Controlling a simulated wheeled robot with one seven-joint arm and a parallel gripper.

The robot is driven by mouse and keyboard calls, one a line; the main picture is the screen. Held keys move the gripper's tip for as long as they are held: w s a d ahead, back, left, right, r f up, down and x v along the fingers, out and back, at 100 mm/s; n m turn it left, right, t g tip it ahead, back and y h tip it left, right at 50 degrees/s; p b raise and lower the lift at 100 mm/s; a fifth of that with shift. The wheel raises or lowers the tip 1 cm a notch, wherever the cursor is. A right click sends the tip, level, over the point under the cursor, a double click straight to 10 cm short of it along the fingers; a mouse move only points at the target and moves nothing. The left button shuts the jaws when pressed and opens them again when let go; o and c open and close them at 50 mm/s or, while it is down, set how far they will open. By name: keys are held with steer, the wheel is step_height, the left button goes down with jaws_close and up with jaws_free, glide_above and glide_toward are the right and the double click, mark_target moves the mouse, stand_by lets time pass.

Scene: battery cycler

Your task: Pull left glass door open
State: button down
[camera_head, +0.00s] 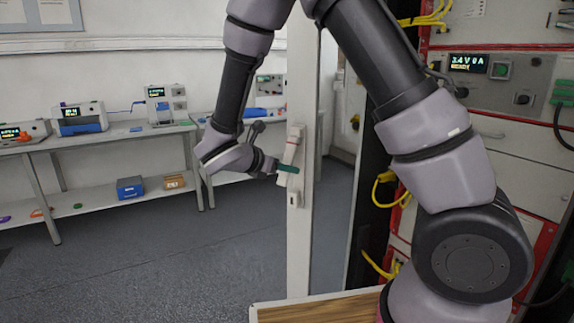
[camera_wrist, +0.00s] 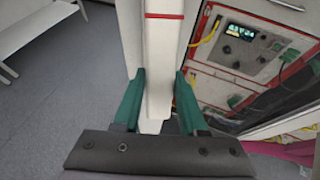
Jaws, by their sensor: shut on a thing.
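The left glass door (camera_head: 301,240) has a white frame and stands swung out from the cabinet, with its edge upright in the head view. A white handle bar with a red stripe (camera_wrist: 163,50) is mounted on it, and shows in the head view as a slightly tilted bar (camera_head: 291,151). My gripper (camera_head: 287,168) is shut on this handle. In the wrist view, its green fingers (camera_wrist: 160,76) lie on either side of the bar. My arm hides part of the cabinet.
The cabinet (camera_head: 490,90) at right holds instrument panels, red trim and yellow cables. A wooden top (camera_head: 325,310) is at the bottom. A bench with devices (camera_head: 110,138) stands along the left wall. The grey floor (camera_head: 170,260) left of the door is clear.

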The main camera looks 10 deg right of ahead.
steer(key=shift+s+a, duration=0.15)
steer(key=shift+s, duration=0.1)
steer(key=shift+c, duration=2.4)
jaws_free()
steer(key=shift+a, duration=0.15)
steer(key=v, duration=1)
steer(key=shift+s+a+r, duration=0.2)
steer(key=shift+s, duration=0.05)
steer(key=shift+c, duration=0.3)
